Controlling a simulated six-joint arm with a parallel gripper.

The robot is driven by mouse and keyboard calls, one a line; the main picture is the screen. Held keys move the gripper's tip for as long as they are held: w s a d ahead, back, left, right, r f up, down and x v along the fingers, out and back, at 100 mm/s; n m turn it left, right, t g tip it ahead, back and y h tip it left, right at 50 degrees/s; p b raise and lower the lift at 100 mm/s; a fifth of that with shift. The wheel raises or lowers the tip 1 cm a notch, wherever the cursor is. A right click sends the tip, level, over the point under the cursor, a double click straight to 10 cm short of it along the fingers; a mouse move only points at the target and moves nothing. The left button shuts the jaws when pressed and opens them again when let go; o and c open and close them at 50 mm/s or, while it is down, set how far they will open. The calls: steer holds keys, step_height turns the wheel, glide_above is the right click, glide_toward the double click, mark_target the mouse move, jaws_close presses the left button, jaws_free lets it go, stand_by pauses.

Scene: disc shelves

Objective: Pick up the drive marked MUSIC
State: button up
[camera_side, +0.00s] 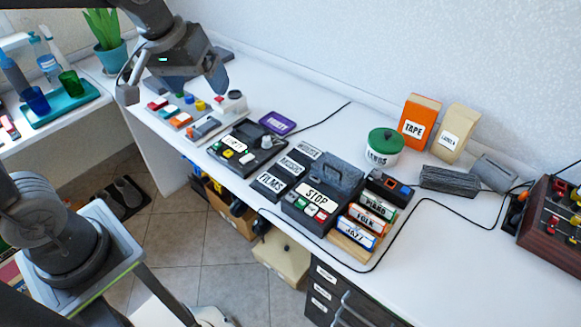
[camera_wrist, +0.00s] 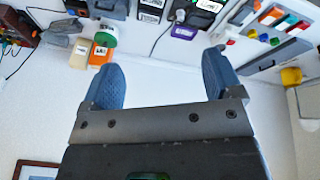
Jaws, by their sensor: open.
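The drive marked MUSIC (camera_side: 291,165) is a dark block with a white label. It sits in a row between the drive marked FILMS (camera_side: 271,182) and another labelled drive (camera_side: 308,150), left of the STOP machine. White-labelled dark blocks show at the top of the wrist view (camera_wrist: 150,12), but I cannot read their labels. My gripper (camera_side: 174,86) is open and empty, above the back left of the table, well left of the drives. Its two blue-grey fingers are wide apart in the wrist view (camera_wrist: 160,78), with only bare white surface between them.
A black keyed device (camera_side: 245,148) and a purple case (camera_side: 277,123) lie left of the drives. A green-lidded tin (camera_side: 384,147) and a TAPE box (camera_side: 418,122) stand behind. PIANO, FOLK and JAZZ cases (camera_side: 365,222) lie to the right. A black cable crosses the front.

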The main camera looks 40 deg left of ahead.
steer(key=w+f+n+g, duration=0.1)
steer(key=w+f+n, duration=0.3)
steer(key=w, duration=0.6)
steer(key=n+g, duration=0.3)
steer(key=n, duration=0.6)
glide_above(291, 165)
step_height(291, 165, down, 28)
steer(key=shift+f, duration=2.8)
steer(key=shift+c, duration=0.5)
steer(key=c, duration=1)
